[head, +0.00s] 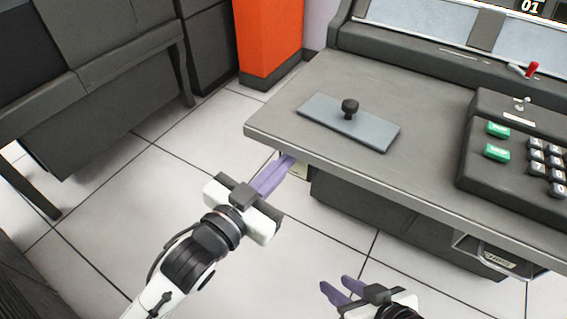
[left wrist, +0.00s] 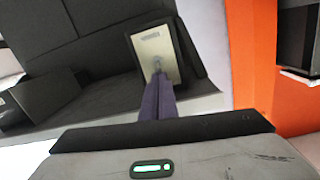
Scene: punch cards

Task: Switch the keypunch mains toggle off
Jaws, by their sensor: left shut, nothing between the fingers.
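The mains toggle (left wrist: 157,62) is a small grey lever on a cream plate (left wrist: 150,47) with a dark label in the left wrist view. Part of this plate shows under the desk's front edge in the head view (head: 299,172). My left gripper (head: 287,160) is shut and empty, its purple fingertips partly under the desk edge. In the left wrist view the fingertips (left wrist: 158,76) lie right at the toggle and partly cover it. I cannot tell whether they touch, or which way the lever is set. My right gripper (head: 334,284) is open and empty, low in front of the desk.
The grey desk (head: 285,118) carries a blue-grey plate with a black knob (head: 350,107), and a keypad unit (head: 510,140) with another small toggle (head: 521,104). A red-tipped lever (head: 531,69) stands behind it. An orange pillar (head: 268,40) is at the back.

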